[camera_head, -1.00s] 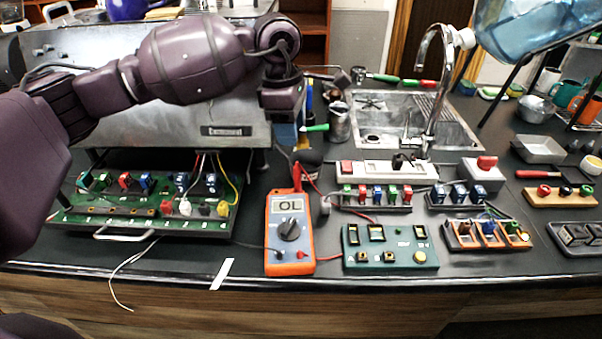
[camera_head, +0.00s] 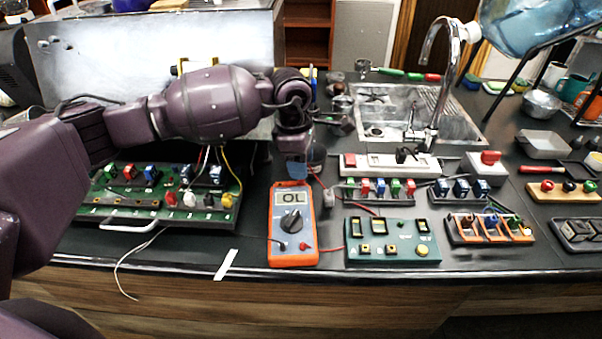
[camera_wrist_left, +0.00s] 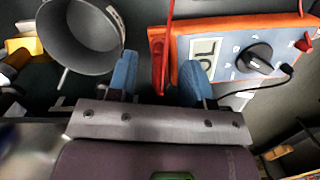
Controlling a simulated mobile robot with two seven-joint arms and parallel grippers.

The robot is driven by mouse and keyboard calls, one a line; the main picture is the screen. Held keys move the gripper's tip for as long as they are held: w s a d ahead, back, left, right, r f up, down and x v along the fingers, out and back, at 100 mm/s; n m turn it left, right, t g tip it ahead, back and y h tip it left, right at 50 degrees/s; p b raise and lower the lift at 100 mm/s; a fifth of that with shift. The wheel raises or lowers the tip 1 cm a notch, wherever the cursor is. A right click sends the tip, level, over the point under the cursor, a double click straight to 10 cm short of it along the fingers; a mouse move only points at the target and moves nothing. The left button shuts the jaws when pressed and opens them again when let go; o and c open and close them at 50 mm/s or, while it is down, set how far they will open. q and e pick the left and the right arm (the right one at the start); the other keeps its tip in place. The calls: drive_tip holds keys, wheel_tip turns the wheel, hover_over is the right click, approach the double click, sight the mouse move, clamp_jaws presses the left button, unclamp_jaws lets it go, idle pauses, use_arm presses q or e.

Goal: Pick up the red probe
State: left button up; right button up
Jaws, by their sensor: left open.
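The red probe (camera_wrist_left: 158,42) shows in the left wrist view, against the left end of the orange multimeter (camera_wrist_left: 183,42), with a red lead rising from it. My left gripper (camera_wrist_left: 158,80) is open, its two blue fingers apart, with the probe's near end in line with the gap between them. I cannot tell whether the fingers touch it. In the head view my left gripper (camera_head: 297,171) points down just above the top of the multimeter (camera_head: 293,225), which reads OL. There the gripper hides the probe. My right gripper is not in view.
A dark round cup (camera_wrist_left: 85,35) sits close beside the left finger in the wrist view. A green switch panel (camera_head: 393,240) lies right of the multimeter, with a white power strip (camera_head: 375,168) behind. The green board (camera_head: 160,215) is left. A sink (camera_head: 385,105) is behind.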

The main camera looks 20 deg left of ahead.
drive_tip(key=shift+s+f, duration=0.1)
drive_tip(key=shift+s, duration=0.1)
use_arm(q)
clamp_jaws()
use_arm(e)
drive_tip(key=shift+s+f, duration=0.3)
use_arm(q)
drive_tip(key=shift+r, duration=0.1)
